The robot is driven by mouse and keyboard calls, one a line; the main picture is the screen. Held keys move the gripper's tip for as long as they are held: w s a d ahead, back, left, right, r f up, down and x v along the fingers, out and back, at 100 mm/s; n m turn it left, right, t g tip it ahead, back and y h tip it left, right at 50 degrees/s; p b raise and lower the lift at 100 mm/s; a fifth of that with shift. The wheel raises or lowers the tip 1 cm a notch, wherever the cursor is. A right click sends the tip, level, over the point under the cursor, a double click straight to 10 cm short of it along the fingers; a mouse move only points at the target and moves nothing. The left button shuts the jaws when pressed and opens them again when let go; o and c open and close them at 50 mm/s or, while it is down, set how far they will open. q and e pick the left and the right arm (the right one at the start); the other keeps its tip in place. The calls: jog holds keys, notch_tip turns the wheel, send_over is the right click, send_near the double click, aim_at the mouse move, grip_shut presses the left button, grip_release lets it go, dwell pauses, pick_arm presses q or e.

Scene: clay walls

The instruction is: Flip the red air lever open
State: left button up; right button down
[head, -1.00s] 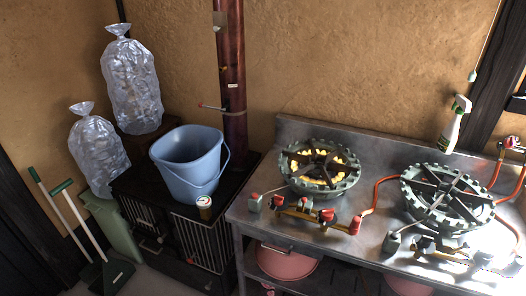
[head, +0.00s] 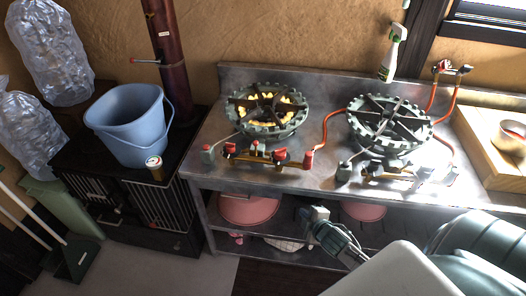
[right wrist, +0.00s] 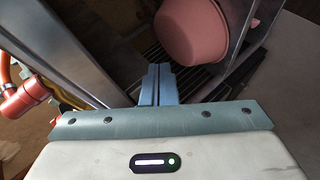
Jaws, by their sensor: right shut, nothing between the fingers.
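The left burner (head: 266,111) on the steel counter has yellow flames inside its ring. A brass valve bar (head: 257,154) in front of it carries several red parts, including a red knob (head: 281,155) and a red block (head: 309,158); I cannot tell which is the air lever. My right gripper (head: 303,213) reaches in from the lower right, below the counter's front edge and apart from the valves. In the right wrist view its blue-grey fingers (right wrist: 159,84) are together and empty. An orange-red fitting (right wrist: 22,99) shows at that view's left. My left gripper is out of view.
The right burner (head: 390,122) stands beside the left one, with an orange hose (head: 323,130) between them. Pink tubs (head: 248,209) sit on the shelf below. A blue bucket (head: 130,125) and small can (head: 154,168) stand on the black stove. A spray bottle (head: 392,55) is behind.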

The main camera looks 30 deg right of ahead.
aim_at(257, 144)
jog(key=w+a+r+n+t+y, duration=0.1)
jog(key=r+n, duration=0.3)
jog(key=r, duration=0.6)
jog(key=w+a+r+n+t+y, duration=0.2)
jog(key=w+a+r+n+t, duration=0.1)
jog(key=r, duration=0.6)
jog(key=shift+w+a+r+n+t+b, duration=0.15)
jog(key=shift+a+r+n+t+b, duration=0.3)
jog(key=shift+n, duration=0.35)
jog(key=shift+w+d, duration=0.1)
jog(key=shift+d, duration=0.05)
jog(key=w, duration=0.4)
jog(key=w+f, duration=0.1)
jog(key=w, duration=0.3)
jog(key=w+a, duration=0.1)
jog(key=w, duration=0.3)
jog(key=shift+w+f, duration=0.2)
jog(key=shift+w, duration=0.05)
jog(key=shift+w+a, duration=0.1)
jog(key=shift+w, duration=0.4)
jog(key=shift+w+f, duration=0.1)
